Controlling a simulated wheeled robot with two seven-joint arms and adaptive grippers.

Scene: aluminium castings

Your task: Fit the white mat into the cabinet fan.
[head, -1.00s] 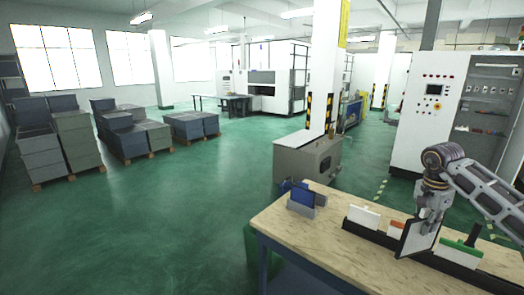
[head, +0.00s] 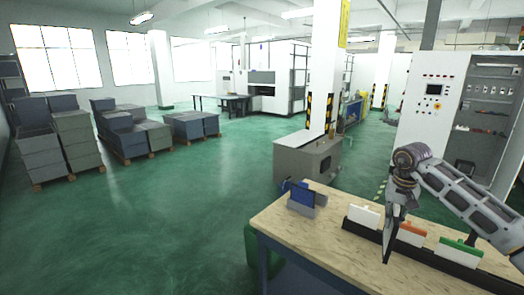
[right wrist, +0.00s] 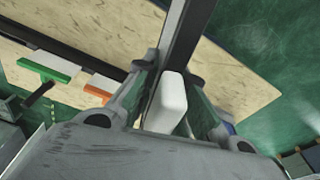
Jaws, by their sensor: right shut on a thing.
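My right gripper (head: 402,190) is shut on a thin, dark-edged panel with a pale face, taken as the white mat (head: 388,238). It hangs upright, almost edge-on, above the table's rack. In the right wrist view the fingers (right wrist: 166,92) close around its white grip block (right wrist: 168,106), and a dark strip runs up beyond it. The cabinet fan cannot be made out for certain; a dark square shape (head: 465,168) shows low on the grey-white control cabinet (head: 428,130). My left gripper is out of view.
The dark rack (head: 400,256) on the wooden table (head: 300,238) holds a white piece (head: 363,215), an orange-topped piece (head: 411,232) and a green-topped piece (head: 460,250). A blue item in a grey holder (head: 303,200) stands at the table's left.

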